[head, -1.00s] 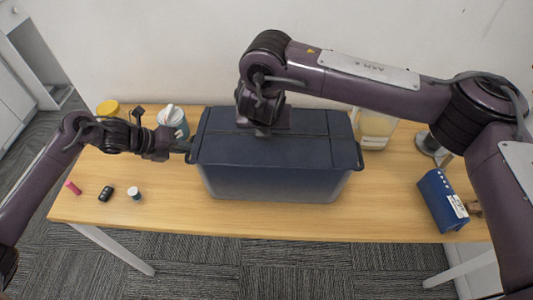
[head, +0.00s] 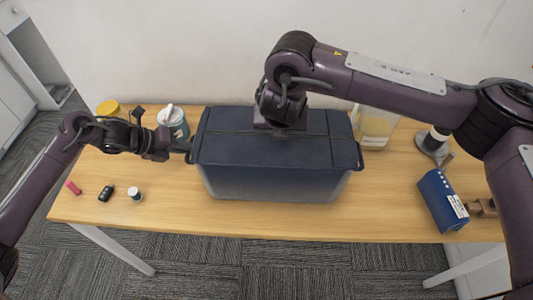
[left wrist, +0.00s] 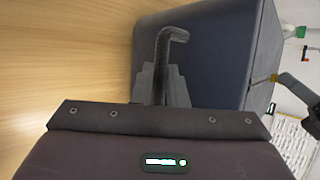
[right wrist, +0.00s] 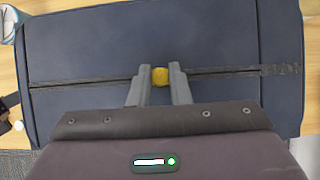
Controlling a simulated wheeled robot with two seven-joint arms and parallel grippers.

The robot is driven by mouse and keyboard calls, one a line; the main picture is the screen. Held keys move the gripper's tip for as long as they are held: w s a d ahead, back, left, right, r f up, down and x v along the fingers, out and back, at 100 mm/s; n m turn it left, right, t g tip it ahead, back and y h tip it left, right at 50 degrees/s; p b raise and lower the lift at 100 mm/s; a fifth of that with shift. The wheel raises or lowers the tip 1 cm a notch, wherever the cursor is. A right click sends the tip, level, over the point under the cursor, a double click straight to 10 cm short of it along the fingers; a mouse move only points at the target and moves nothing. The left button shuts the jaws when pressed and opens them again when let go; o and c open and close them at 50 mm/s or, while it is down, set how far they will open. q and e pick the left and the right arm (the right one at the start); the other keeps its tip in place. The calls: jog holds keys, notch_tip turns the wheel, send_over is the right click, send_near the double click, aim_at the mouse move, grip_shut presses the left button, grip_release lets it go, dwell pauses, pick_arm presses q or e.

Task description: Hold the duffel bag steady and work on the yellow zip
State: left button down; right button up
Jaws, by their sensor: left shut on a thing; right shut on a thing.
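The dark blue duffel bag (head: 275,175) stands upright and boxy at the middle of the table. My left gripper (head: 184,147) is at its left end, shut on the dark end handle (left wrist: 171,42). The yellow zip pull (right wrist: 160,76) shows between the fingertips of my right gripper (right wrist: 159,80), which is shut on it above the bag's top. The dark zip line (right wrist: 85,83) runs along the top on both sides of the pull. In the head view my right gripper (head: 281,127) hides the pull. I cannot tell how far the zip is parted.
A white jug (head: 172,117) and a yellow-lidded jar (head: 107,107) stand behind my left arm. Small items, including a black one (head: 106,193), lie at front left. A clear container (head: 374,128) is behind right; a blue box (head: 441,199) sits at right. The wall is close behind.

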jog(key=shift+d, duration=1.05)
jog(key=shift+d, duration=2.4)
jog(key=shift+d, duration=2.65)
jog(key=shift+d, duration=2.2)
jog(key=o, duration=0.6)
